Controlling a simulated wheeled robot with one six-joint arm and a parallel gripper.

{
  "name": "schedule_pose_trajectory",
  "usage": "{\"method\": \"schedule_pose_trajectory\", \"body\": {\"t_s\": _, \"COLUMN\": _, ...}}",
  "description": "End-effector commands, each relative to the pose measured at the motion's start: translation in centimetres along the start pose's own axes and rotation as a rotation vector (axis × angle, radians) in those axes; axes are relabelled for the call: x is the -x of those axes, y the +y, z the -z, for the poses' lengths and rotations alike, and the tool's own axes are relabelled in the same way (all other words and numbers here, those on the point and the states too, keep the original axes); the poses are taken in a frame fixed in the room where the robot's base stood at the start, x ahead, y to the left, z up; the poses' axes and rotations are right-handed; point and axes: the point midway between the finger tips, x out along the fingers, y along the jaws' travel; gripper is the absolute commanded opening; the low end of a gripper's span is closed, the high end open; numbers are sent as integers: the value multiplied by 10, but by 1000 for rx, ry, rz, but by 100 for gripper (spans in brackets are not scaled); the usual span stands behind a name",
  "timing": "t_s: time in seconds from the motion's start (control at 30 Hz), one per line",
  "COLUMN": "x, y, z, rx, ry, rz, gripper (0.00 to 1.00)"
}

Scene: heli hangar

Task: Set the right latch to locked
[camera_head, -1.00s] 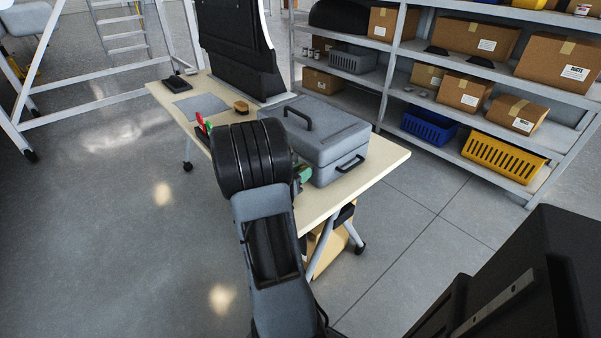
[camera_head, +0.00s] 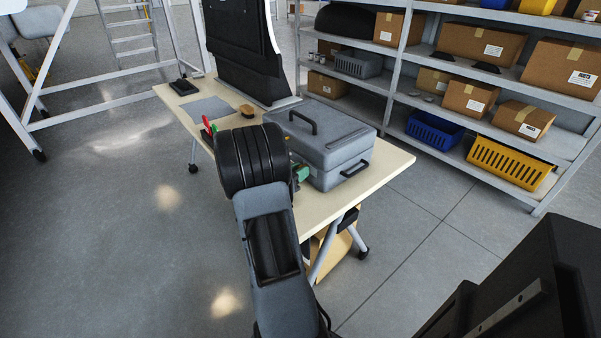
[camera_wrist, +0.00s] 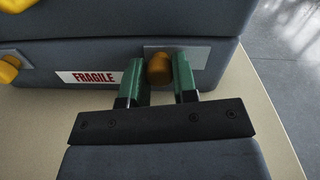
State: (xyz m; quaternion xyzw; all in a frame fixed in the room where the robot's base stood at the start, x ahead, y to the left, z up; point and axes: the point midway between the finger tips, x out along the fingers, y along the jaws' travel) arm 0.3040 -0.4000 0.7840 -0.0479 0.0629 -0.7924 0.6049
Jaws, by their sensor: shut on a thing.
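A grey case (camera_head: 325,140) with a top handle and a side handle stands on the table, its lid down. In the wrist view its front wall (camera_wrist: 110,52) bears a FRAGILE label. The right latch (camera_wrist: 159,69) is an orange-brown knob on a grey plate near the front's right end. The left latch (camera_wrist: 10,68) is a yellow-orange knob at the left edge. My gripper (camera_wrist: 160,78) has its green fingers on either side of the right latch, closed on it. In the head view my arm hides the case's front, and only a bit of green finger (camera_head: 301,172) shows.
The pale table (camera_head: 375,180) has a bare strip right of the case. A brush (camera_head: 246,111), a grey mat (camera_head: 208,108) and a black upright panel (camera_head: 240,50) are farther back. Shelves (camera_head: 400,75) with boxes and baskets stand behind.

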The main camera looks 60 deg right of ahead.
Motion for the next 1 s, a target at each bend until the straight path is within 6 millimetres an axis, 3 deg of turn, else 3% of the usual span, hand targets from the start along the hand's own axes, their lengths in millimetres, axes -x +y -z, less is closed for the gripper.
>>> {"method": "schedule_pose_trajectory", "body": {"t_s": 0.3, "x": 0, "y": 3, "z": -2, "rx": -4, "ry": -3, "rz": -8, "gripper": 52}}
{"method": "schedule_pose_trajectory", "body": {"t_s": 0.6, "x": 4, "y": 2, "z": -2, "rx": -3, "ry": -2, "rz": -7, "gripper": 52}}
{"method": "schedule_pose_trajectory", "body": {"t_s": 0.77, "x": 26, "y": 2, "z": -3, "rx": -2, "ry": -3, "rz": -10, "gripper": 52}}
{"method": "schedule_pose_trajectory", "body": {"t_s": 1.0, "x": 77, "y": 3, "z": -3, "rx": -3, "ry": -3, "rz": -12, "gripper": 52}}
